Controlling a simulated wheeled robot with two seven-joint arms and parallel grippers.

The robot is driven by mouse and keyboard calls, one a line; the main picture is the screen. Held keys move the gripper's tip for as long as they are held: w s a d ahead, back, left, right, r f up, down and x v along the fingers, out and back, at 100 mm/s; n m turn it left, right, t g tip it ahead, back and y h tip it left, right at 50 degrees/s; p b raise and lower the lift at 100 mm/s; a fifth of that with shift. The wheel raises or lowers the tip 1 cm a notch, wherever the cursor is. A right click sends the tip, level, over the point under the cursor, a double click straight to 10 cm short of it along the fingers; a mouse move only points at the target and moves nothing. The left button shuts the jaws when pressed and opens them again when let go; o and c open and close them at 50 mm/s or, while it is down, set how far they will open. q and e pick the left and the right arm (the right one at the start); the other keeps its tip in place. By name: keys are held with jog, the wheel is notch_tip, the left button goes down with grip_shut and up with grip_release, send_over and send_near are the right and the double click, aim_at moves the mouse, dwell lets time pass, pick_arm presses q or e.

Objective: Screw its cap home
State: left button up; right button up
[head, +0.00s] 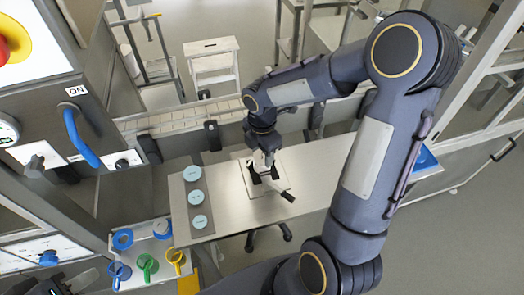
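Three pale blue discs that look like caps lie in a column on a dark grey strip (208,233) at the table's left end: a top one (192,173), a middle one (195,197) and a bottom one (199,221). My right gripper (268,178) points down over a pale square plate (250,187) on the steel table, right of the discs. Small black and white parts show at its fingers, too small to tell gripper from any held piece. My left gripper (80,281) is partly in view at the bottom left corner, away from the table; its fingers are unclear.
A machine with a blue handle (82,137) stands left. A conveyor (190,117) runs behind.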

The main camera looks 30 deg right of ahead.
jog(key=shift+o, duration=1.2)
jog(key=c, duration=0.4)
jog(key=shift+f+m+b, duration=0.1)
jog(key=shift+m+b, duration=0.45)
jog(key=shift+m, duration=0.65)
jog(key=shift+m+b, duration=0.35)
jog(key=shift+m, duration=1.35)
jog(key=m+b, duration=0.1)
jog(key=m, duration=0.4)
jog(key=shift+m, duration=0.4)
